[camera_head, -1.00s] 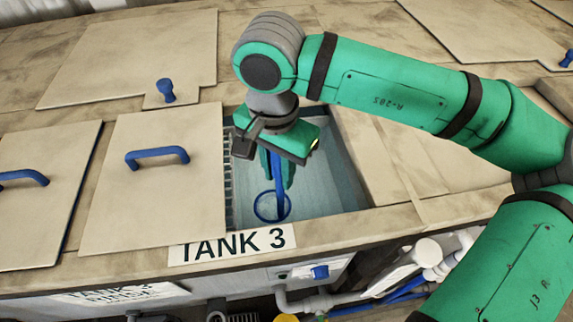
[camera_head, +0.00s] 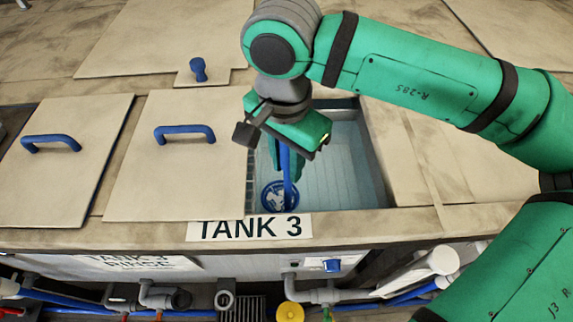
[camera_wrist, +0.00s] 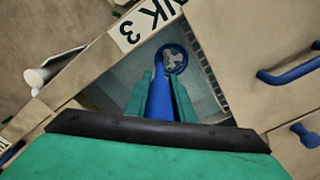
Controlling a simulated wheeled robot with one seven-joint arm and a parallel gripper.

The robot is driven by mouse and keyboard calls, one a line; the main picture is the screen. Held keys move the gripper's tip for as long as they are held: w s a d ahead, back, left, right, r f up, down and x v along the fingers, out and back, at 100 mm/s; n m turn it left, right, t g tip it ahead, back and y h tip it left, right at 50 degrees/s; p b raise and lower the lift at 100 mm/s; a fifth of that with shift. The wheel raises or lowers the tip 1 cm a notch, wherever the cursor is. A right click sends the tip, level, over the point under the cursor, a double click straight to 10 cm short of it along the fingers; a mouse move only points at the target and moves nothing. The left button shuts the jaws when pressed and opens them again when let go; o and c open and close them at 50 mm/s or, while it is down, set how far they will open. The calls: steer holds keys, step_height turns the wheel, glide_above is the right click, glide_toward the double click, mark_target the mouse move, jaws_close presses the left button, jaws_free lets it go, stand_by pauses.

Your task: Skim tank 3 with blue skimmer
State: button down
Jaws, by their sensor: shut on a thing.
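My gripper (camera_head: 286,165) points down into the open hatch of tank 3 (camera_head: 345,165). It is shut on the blue skimmer (camera_head: 287,180), whose handle also shows between the fingers in the wrist view (camera_wrist: 160,95). The skimmer's round head (camera_wrist: 173,58) is low in the opening, near the front left corner, and pale grey-white patches show within its ring. Whether the head is under the water or just above it I cannot tell. The tank 3 label (camera_head: 250,227) is on the front edge of the opening.
A lid with a blue handle (camera_head: 160,165) lies left of the opening, and another lid (camera_head: 60,170) lies farther left. A blue knob (camera_head: 198,70) stands behind. A dark grille (camera_wrist: 192,93) runs along one tank wall. Pipes and a yellow cap (camera_head: 290,311) are below the front edge.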

step_height(320, 180, up, 14)
steer(key=shift+f, duration=0.25)
stand_by(0.4)
steer(key=shift+w, duration=0.1)
stand_by(0.4)
